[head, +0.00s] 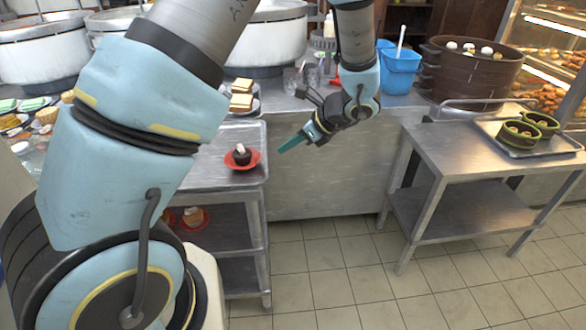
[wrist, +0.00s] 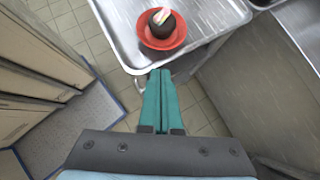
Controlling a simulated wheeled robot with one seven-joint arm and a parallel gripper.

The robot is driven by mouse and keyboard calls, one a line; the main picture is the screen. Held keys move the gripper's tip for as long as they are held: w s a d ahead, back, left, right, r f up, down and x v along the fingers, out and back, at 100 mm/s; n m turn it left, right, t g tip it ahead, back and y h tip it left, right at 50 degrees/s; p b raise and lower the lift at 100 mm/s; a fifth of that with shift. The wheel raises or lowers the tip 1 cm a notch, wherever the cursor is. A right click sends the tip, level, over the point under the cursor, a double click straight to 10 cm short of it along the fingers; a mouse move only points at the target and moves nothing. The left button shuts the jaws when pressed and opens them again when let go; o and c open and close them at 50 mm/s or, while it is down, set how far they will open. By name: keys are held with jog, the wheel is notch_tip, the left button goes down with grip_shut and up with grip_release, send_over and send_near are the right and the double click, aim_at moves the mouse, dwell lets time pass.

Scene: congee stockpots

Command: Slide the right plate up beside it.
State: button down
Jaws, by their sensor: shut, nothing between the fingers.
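A red plate (head: 253,166) bearing a dark round item with a pale top (head: 241,154) sits near the right edge of the metal tray-like top of the left trolley (head: 213,177). The same red plate (wrist: 180,40) shows in the wrist view, close to the tray rim. My gripper (head: 280,150) has teal fingers, shut and empty. It hangs just right of the tray edge, its tips pointing left toward the red plate and apart from it. In the wrist view my gripper (wrist: 161,72) ends by the tray rim. My arm hides the tray's left part.
Another red plate (head: 203,222) with a pastry is on the lower shelf. Sandwich plates (head: 241,108) stand on the counter behind. A metal table (head: 463,160) at right holds green bowls (head: 519,133) on a tray. Tiled floor (head: 340,275) lies open between.

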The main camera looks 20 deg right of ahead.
aim_at(266, 167)
jog(key=p+x, duration=0.2)
jog(key=x, duration=0.7)
jog(key=shift+w+a+f, duration=0.2)
jog(key=shift+f, duration=0.05)
jog(key=w+a+b, duration=0.3)
jog(key=w+a, duration=0.5)
jog(key=shift+a+b, duration=0.15)
jog(key=shift+b, duration=0.25)
jog(key=shift+w+a, duration=0.2)
jog(key=shift+w, duration=0.05)
jog(key=shift+r, duration=0.15)
